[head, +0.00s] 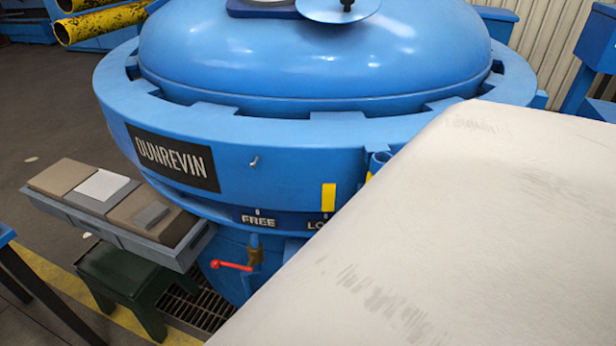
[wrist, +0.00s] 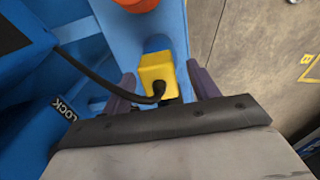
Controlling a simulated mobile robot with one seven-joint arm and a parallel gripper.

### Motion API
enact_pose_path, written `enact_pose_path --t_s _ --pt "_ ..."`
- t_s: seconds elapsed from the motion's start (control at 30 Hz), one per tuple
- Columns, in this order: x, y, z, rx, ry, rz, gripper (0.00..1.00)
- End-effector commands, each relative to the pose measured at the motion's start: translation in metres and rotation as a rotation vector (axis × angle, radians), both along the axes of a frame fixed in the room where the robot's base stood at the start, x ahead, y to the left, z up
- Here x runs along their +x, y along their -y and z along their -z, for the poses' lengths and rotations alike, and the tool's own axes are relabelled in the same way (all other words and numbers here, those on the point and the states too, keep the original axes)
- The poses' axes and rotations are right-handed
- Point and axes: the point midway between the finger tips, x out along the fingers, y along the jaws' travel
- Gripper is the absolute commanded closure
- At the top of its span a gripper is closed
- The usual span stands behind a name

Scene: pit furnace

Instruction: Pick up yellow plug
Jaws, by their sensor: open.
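The yellow plug (wrist: 157,73) shows in the wrist view, a boxy yellow block with a black cable leaving its near face. It sits against a blue surface of the furnace. My gripper (wrist: 163,82) has its two purple-grey fingers apart, one on each side of the plug. I cannot tell whether either finger touches it. The plug's far end is hidden, and I cannot make out the plug in the head view, where a large pale part covers the lower right.
The blue furnace (head: 290,118) with its domed lid fills the head view. A grey tray (head: 118,232) of blocks stands at its left, above a dark green stool (head: 125,280). A red-handled valve (head: 232,265) sticks out below. An orange-red round part (wrist: 136,4) lies just beyond the plug.

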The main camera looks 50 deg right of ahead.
Motion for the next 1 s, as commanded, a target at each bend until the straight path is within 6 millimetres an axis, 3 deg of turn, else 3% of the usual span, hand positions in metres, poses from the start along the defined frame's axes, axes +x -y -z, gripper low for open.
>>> enact_pose_path --t_s 0.27,0.63,1.0 --pt "0.0001 0.0001 0.0033 -0.001 0.001 0.0 0.41" --pt "0.0001 0.0002 0.0029 -0.001 0.001 0.0 0.9" --pt "0.0025 -0.0003 -0.0024 -0.001 0.001 0.0 0.9"
